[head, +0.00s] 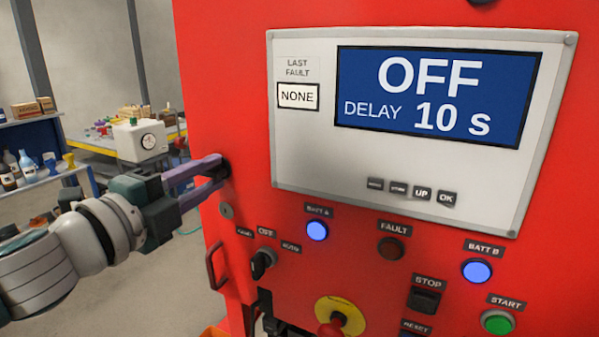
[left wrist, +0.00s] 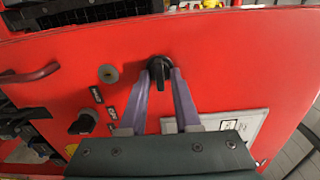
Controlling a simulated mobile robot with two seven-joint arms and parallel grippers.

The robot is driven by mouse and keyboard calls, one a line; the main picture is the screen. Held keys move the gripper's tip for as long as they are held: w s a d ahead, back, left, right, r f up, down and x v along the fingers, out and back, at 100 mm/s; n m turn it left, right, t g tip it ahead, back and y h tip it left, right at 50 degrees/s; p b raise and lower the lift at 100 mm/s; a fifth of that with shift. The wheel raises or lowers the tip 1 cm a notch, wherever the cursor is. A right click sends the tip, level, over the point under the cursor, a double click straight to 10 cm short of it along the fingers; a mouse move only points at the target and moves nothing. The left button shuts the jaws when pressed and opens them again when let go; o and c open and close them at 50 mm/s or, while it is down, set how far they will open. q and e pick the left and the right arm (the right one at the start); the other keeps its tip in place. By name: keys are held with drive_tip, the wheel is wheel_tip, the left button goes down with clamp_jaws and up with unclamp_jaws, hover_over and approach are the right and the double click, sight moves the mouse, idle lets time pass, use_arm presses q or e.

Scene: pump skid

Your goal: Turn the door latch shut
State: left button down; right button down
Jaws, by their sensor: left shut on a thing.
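The door latch (left wrist: 159,68) is a small black knob on the red cabinet door (head: 225,90), near the door's left edge in the head view. My left gripper (head: 218,168) has its purple fingers at the latch, one finger on each side of it, shut on it. In the left wrist view the fingers (left wrist: 162,76) reach up to the latch, which shows between and just above their tips. In the head view the fingers hide most of the latch. My right gripper is in neither view.
A keyhole (head: 226,211), a selector switch (head: 262,262) and a red door handle (head: 213,266) lie close below the latch. A display panel (head: 300,150) is to the right. Shelves (head: 30,185) and a workbench (head: 95,145) stand behind at left.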

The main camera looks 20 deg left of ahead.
use_arm(q)
drive_tip(key=c, duration=0.9)
unclamp_jaws()
drive_tip(key=shift+s+a+b, duration=0.2)
drive_tip(key=shift+s+b, duration=0.5)
drive_tip(key=shift+s, duration=1.8)
drive_tip(key=shift+s+a+b, duration=0.2)
drive_tip(key=shift+s+b, duration=0.45)
drive_tip(key=shift+s, duration=1.85)
